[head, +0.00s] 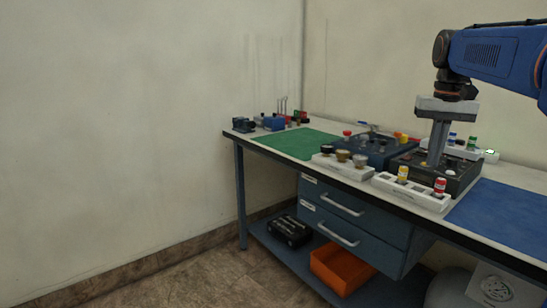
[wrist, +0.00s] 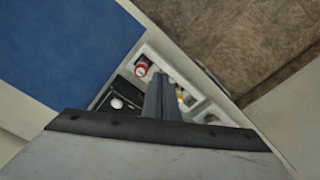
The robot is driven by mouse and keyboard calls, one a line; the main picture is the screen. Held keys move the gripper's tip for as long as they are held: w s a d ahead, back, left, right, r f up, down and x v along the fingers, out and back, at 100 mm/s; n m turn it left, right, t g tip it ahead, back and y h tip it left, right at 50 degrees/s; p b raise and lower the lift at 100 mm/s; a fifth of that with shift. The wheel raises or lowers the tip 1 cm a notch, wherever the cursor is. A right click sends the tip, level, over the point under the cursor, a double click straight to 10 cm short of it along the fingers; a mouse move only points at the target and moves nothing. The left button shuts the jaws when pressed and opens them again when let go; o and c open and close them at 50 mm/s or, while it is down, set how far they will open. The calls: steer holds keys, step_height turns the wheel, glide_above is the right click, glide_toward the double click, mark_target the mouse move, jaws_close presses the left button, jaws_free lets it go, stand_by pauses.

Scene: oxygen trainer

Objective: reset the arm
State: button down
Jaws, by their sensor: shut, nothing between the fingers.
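My gripper (head: 436,160) hangs from my blue arm, pointing down over the dark trainer unit on the right part of the bench. In the wrist view my gripper (wrist: 161,88) is shut and empty, its fingers together. Below it are a white tray (head: 432,200) with a yellow-capped bottle (head: 403,174) and a red-capped bottle (head: 440,187). The red one also shows in the wrist view (wrist: 141,69). The dark unit (head: 464,178) lies partly behind the fingers. I cannot tell whether the fingertips touch anything.
A green mat (head: 285,142) and a blue mat (head: 505,215) lie on the workbench. A second dark unit (head: 366,150) with knobs and a white block with several knobs (head: 343,166) stand left of my gripper. Small tools and blue parts (head: 272,122) sit at the far left end.

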steer(key=s+a+f+n+t, duration=0.1)
steer(key=s+a+f, duration=0.3)
steer(key=s+f, duration=0.4)
steer(key=s+a+f+n+t, duration=0.1)
steer(key=s+a+f, duration=0.3)
steer(key=s+f, duration=0.4)
steer(key=s+a+f+n+t, duration=0.1)
steer(key=s+a+f, duration=0.3)
steer(key=s+f, duration=0.5)
steer(key=shift+s+n+t, duration=0.4)
steer(key=shift+s+t, duration=0.05)
steer(key=shift+t, duration=0.05)
